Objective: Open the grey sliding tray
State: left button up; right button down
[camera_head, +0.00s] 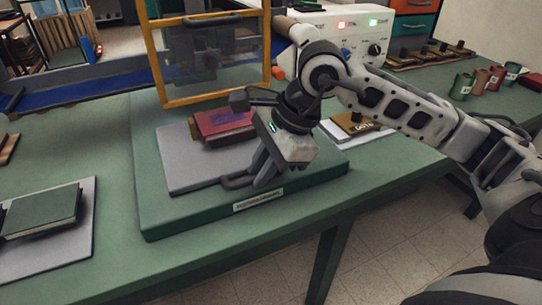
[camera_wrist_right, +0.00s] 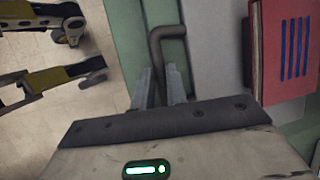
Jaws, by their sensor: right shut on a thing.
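The grey sliding tray (camera_head: 180,165) lies flat on a green machine base, in front of a yellow-framed clear guard. A red book with blue markings (camera_head: 222,125) lies on the tray; it also shows in the right wrist view (camera_wrist_right: 290,55). A dark bar handle (camera_head: 238,182) is at the tray's front edge. My right gripper (camera_head: 262,178) is shut on this handle; in the right wrist view the bent handle (camera_wrist_right: 166,34) runs down between the two fingers (camera_wrist_right: 160,88). The wrist hides part of the tray's right side. My left gripper is not in view.
The yellow-framed guard (camera_head: 160,68) and a white control box (camera_head: 345,35) stand behind the tray. A green book (camera_head: 42,212) lies on a grey board at the left. Cups (camera_head: 461,87) stand at the far right. The green table front (camera_head: 200,262) is clear.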

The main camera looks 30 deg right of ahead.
jog(key=shift+s, duration=0.15)
jog(key=c, duration=1.4)
grip_release()
pick_arm(q)
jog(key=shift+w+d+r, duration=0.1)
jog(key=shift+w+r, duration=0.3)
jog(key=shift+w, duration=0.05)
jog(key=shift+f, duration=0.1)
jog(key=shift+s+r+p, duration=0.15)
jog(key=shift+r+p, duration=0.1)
jog(key=shift+p, duration=0.45)
pick_arm(e)
jog(key=v, duration=1.6)
jog(key=shift+a, duration=0.1)
